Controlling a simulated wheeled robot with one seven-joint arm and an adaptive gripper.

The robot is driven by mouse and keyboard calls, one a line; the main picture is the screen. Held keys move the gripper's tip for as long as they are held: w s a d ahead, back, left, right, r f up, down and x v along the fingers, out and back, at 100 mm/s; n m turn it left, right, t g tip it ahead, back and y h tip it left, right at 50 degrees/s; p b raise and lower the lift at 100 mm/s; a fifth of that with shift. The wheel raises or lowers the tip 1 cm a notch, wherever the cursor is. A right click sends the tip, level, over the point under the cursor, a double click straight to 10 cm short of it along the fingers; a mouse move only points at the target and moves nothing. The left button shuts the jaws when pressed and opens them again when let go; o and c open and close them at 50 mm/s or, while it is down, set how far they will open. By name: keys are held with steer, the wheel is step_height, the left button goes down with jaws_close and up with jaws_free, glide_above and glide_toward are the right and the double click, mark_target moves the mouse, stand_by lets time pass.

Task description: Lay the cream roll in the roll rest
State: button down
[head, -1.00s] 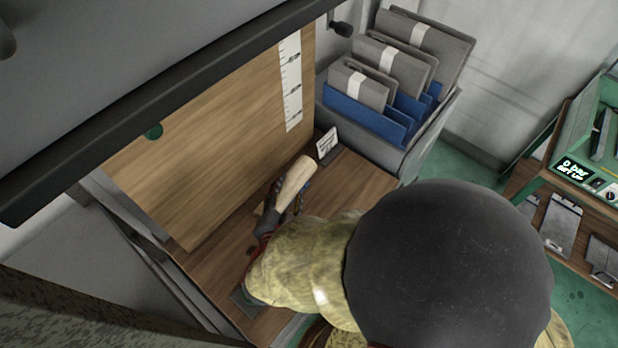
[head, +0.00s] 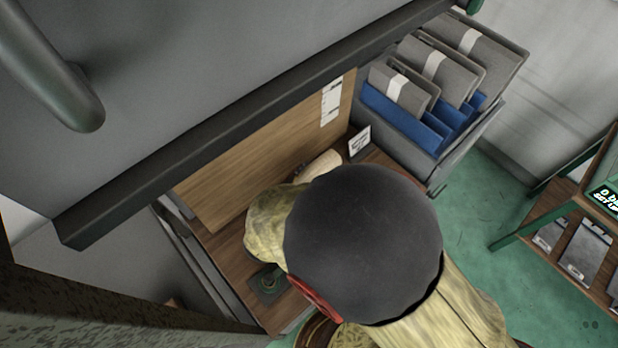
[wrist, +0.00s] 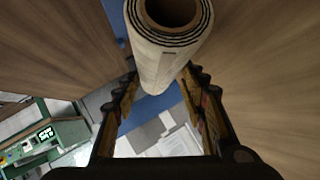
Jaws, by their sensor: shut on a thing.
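The cream roll (head: 318,165) shows in the head view as a short piece above the bench, by the wooden back panel. The rest of it is hidden behind my arm. In the wrist view the cream roll (wrist: 165,62) has its spiral end and brown hollow core facing the camera. My gripper (wrist: 160,88) has its two fingers on either side of the roll and is shut on it. My gripper is hidden by my arm in the head view. I cannot make out the roll rest for certain in either view.
A wooden back panel (head: 262,158) rises behind the bench (head: 222,245). A small white sign (head: 359,141) stands near the roll. A rack (head: 455,150) with grey folders and blue dividers is at the right.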

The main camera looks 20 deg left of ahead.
steer(key=shift+f+b, duration=2.35)
steer(key=shift+f, duration=0.75)
steer(key=shift+f, duration=0.25)
steer(key=c, duration=1)
jaws_free()
steer(key=v, duration=0.7)
steer(key=shift+s+r, duration=0.1)
steer(key=shift+s, duration=0.15)
